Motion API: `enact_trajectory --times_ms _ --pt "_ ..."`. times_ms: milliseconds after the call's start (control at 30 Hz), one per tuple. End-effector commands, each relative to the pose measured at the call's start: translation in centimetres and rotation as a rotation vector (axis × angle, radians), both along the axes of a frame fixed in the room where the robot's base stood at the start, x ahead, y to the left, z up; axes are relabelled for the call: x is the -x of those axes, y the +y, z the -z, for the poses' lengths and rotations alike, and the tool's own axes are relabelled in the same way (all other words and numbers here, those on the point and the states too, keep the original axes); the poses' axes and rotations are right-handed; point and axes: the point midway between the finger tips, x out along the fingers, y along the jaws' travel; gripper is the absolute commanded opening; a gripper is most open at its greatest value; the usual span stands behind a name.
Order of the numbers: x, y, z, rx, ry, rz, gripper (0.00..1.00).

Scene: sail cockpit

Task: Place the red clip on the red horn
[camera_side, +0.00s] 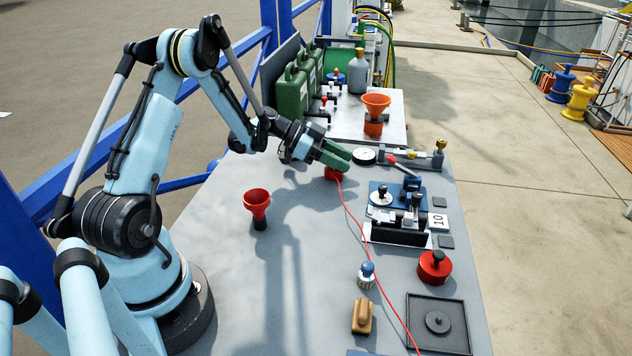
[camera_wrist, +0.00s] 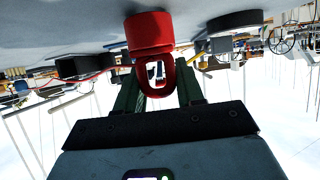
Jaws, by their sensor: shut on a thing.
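My gripper (camera_side: 334,158) has green fingers and is shut on a red piece, which I take as the red clip (camera_side: 332,175). In the side view the fingers hide most of it, and I cannot tell whether it touches the table. In the wrist view the red clip (camera_wrist: 150,33) shows as a red cylinder with a loop between the fingers of my gripper (camera_wrist: 157,88). A thin red cord runs from it. The red horn (camera_side: 257,200), a red flared cup on a dark base, stands upright on the table, left of and nearer than my gripper.
An orange funnel (camera_side: 376,101) stands behind on a pale plate. A blue-based fixture (camera_side: 385,195) and a red round pot (camera_side: 434,268) are at the right. The red cord (camera_side: 368,246) crosses the table to its front. The grey table around the horn is clear.

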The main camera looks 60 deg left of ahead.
Motion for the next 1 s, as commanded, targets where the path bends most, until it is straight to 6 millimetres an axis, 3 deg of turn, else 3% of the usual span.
enact_trajectory --times_ms 367,400,533,833,1000 --pt "0.0 0.0 0.4 0.0 0.0 0.0 0.04" --pt "0.0 0.0 0.4 0.0 0.0 0.0 0.42" --pt "0.0 0.0 0.4 0.0 0.0 0.0 0.62" --pt "0.0 0.0 0.4 0.0 0.0 0.0 0.63" --pt "1.0 1.0 -0.3 0.001 0.001 -0.003 0.63"
